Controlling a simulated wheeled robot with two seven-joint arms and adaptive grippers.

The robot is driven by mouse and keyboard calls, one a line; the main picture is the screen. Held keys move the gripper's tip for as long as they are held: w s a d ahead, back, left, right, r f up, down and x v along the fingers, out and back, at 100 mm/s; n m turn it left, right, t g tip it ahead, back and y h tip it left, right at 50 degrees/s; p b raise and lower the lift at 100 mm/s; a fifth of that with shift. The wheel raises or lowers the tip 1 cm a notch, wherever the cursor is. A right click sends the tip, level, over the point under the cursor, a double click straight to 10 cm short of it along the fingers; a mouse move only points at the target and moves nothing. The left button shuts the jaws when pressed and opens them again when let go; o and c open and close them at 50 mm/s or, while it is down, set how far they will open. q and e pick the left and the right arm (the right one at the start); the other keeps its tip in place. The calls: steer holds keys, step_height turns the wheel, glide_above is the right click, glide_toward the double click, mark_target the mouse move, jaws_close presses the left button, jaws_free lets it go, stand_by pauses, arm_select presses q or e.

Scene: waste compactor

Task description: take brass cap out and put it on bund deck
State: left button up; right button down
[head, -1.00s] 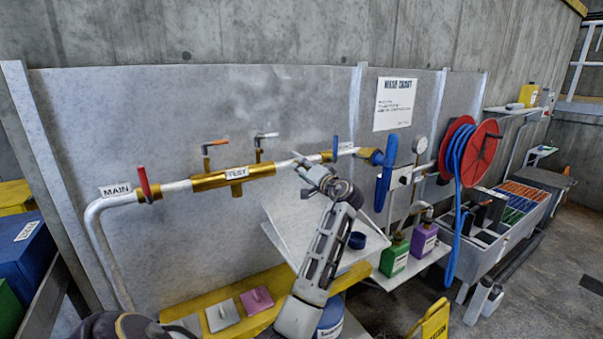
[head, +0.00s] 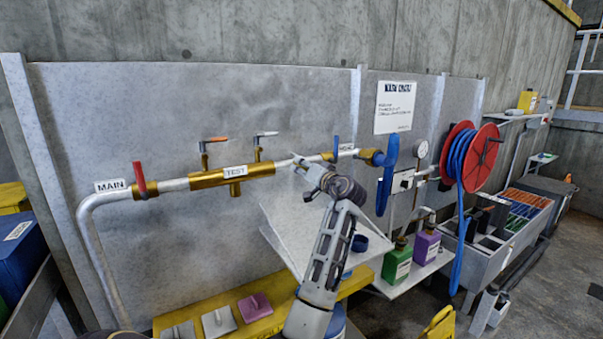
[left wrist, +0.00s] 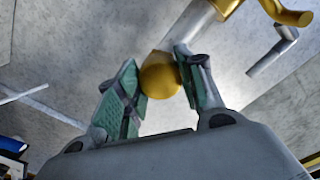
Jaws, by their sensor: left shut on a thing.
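My left gripper (head: 301,166) is at the grey pipe, to the right of the brass section labelled TEST. In the left wrist view its green-padded fingers (left wrist: 160,88) are shut on the rounded brass cap (left wrist: 159,75). The cap lies in line with a pale pipe (left wrist: 190,27), and I cannot tell whether the two still touch. The gripper hides the cap in the head view. A yellow ledge (head: 285,285) runs low along the panel, with several plates on it. I cannot tell whether this is the bund deck. My right gripper is out of view.
A tilted grey sheet (head: 285,240) stands behind my forearm. A shelf to the right holds a green container (head: 397,262) and a purple container (head: 427,245). A hose reel (head: 472,160) hangs further right.

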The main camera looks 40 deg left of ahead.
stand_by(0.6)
arm_select(q)
steer(key=shift+n+b, duration=2)
steer(key=shift+b, duration=0.7)
steer(key=shift+n+b, duration=0.7)
steer(key=shift+b, duration=0.2)
steer(key=shift+n+b, duration=2.6)
steer(key=shift+b, duration=0.2)
